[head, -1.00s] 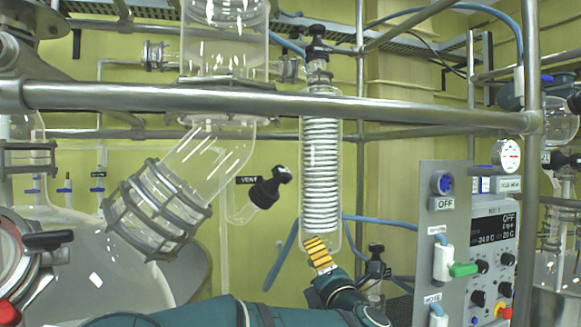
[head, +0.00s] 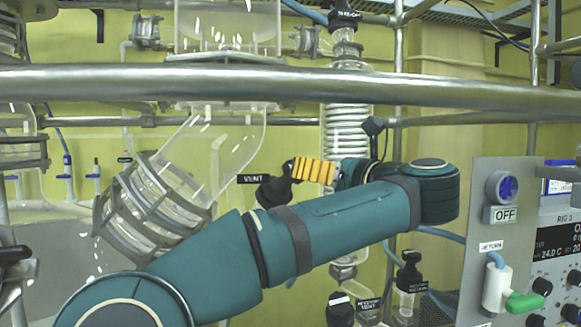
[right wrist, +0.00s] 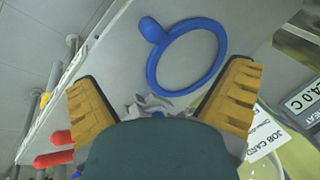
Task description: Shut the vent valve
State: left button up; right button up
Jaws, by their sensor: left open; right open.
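The vent valve (head: 270,191) is a black knob on a glass elbow. It sits just right of a black VENT label (head: 254,179) in the head view. My left gripper (head: 296,169) has yellow ribbed fingers and points left at the valve. Its fingertips overlap the knob's upper right end in the picture; I cannot tell whether they touch. The gap between these fingers does not show clearly.
My left arm crosses in front of the coiled condenser (head: 346,120). A steel rail (head: 300,84) runs across above. A control panel (head: 505,250) with a green-handled valve (head: 524,301) stands at right. A blue ring (right wrist: 187,57) lies beyond my right gripper, near red handles (right wrist: 52,160).

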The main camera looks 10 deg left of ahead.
aim_at(290, 170)
pick_arm(q)
jog(key=p+x, duration=0.1)
jog(key=x, duration=0.8)
jog(key=shift+d, duration=0.1)
jog(key=c, duration=1.3)
